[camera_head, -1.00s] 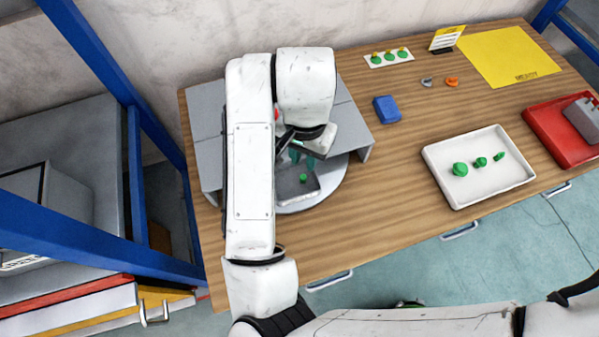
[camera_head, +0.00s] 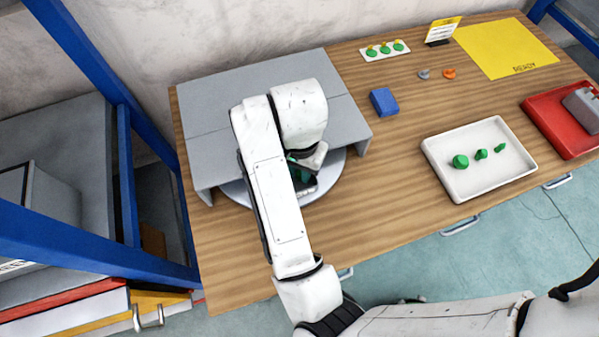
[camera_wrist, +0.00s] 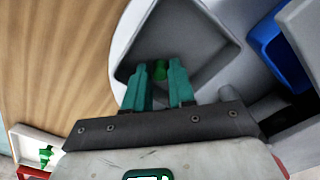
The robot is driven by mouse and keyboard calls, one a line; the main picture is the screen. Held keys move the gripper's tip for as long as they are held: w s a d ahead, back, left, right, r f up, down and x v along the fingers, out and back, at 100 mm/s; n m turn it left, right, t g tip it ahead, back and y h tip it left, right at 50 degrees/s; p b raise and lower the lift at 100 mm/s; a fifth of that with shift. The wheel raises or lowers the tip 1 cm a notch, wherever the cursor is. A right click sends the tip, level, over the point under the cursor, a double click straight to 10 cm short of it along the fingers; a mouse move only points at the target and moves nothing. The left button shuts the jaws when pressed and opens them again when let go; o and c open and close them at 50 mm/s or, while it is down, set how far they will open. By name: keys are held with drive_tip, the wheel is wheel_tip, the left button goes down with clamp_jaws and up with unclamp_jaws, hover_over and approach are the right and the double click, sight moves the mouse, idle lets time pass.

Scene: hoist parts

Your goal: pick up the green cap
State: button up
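The green cap (camera_wrist: 160,70) shows in the wrist view between my gripper's fingertips, over a dark grey square part (camera_wrist: 190,40). My gripper (camera_wrist: 159,72) has two teal fingers that stand apart, one on each side of the cap. I cannot tell whether they touch it. In the head view my gripper (camera_head: 300,172) is low over the round light grey disc (camera_head: 325,182), at the front of the grey raised cover (camera_head: 265,80). My arm and gripper hide the cap there.
The grey cover stands close behind my gripper. A white tray (camera_head: 462,188) with green pieces (camera_head: 481,154), a blue block (camera_head: 384,102), a red tray (camera_head: 540,112) and a yellow mat (camera_head: 505,50) lie to the right. The front middle of the wooden table (camera_head: 385,205) is bare.

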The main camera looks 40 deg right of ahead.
clamp_jaws()
drive_tip(key=shift+r, duration=0.1)
